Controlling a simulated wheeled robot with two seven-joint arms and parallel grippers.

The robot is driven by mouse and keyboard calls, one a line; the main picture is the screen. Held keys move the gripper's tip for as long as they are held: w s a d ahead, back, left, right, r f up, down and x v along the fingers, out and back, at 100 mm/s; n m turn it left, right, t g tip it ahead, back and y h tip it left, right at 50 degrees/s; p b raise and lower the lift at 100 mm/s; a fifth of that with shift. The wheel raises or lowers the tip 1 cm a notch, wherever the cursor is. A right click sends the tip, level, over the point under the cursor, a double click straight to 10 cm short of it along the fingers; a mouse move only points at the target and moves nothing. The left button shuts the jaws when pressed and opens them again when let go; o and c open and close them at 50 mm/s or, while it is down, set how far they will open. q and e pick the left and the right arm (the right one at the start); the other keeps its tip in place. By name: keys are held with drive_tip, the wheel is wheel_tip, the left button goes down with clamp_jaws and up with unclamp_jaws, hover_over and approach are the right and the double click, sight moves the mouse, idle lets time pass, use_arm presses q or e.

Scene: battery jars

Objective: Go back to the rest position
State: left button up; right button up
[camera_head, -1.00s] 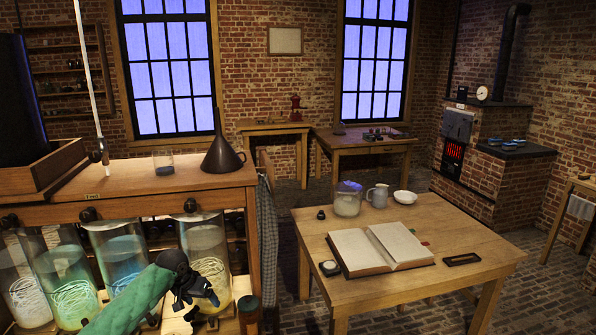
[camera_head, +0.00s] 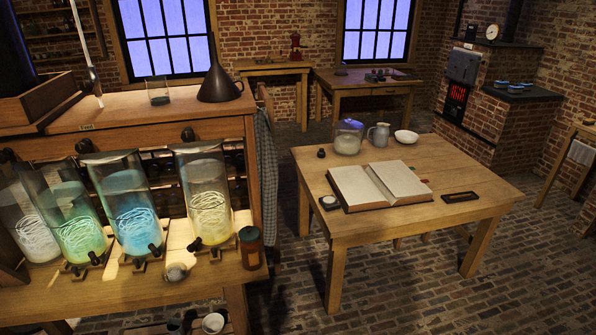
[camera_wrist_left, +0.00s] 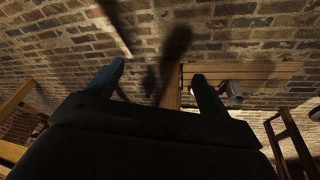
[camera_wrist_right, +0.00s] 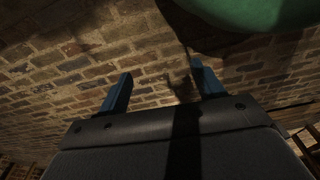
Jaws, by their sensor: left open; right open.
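Neither gripper shows in the head view. In the left wrist view my left gripper (camera_wrist_left: 155,85) is open and empty, its two dark blue fingers apart over the brick floor. In the right wrist view my right gripper (camera_wrist_right: 157,90) is open and empty, also over the brick floor. A green rounded shape, cut off by the top edge, shows there; it looks like part of my own arm. The battery jars stand on the left bench: a yellow one (camera_head: 207,190), a blue one (camera_head: 128,200), a green one (camera_head: 72,218) and a clear one (camera_head: 30,225).
A small brown jar (camera_head: 250,248) stands at the shelf's right end. A dark funnel (camera_head: 218,85) stands on the bench top. The wooden table (camera_head: 450,165) holds an open book (camera_head: 380,185), a pitcher (camera_head: 378,134) and a bowl (camera_head: 405,137). Brick floor (camera_head: 420,290) is clear in front.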

use_arm(q)
drive_tip(key=s+d+f, duration=0.1)
drive_tip(key=s+f, duration=0.4)
drive_tip(key=s, duration=0.4)
drive_tip(key=s+d+f+b, duration=0.1)
drive_tip(key=s+f, duration=0.4)
drive_tip(key=s, duration=0.3)
drive_tip(key=s+d+f+g+y, duration=0.1)
drive_tip(key=s+f, duration=0.4)
drive_tip(key=s, duration=0.4)
drive_tip(key=shift+s+d+m+b, duration=0.25)
drive_tip(key=shift+s+m+b, duration=0.05)
drive_tip(key=shift+b, duration=0.05)
use_arm(e)
drive_tip(key=w+r, duration=0.1)
drive_tip(key=w+a+r, duration=0.1)
drive_tip(key=shift+w+r, duration=0.35)
drive_tip(key=shift+w, duration=0.05)
use_arm(q)
drive_tip(key=shift+f, duration=0.1)
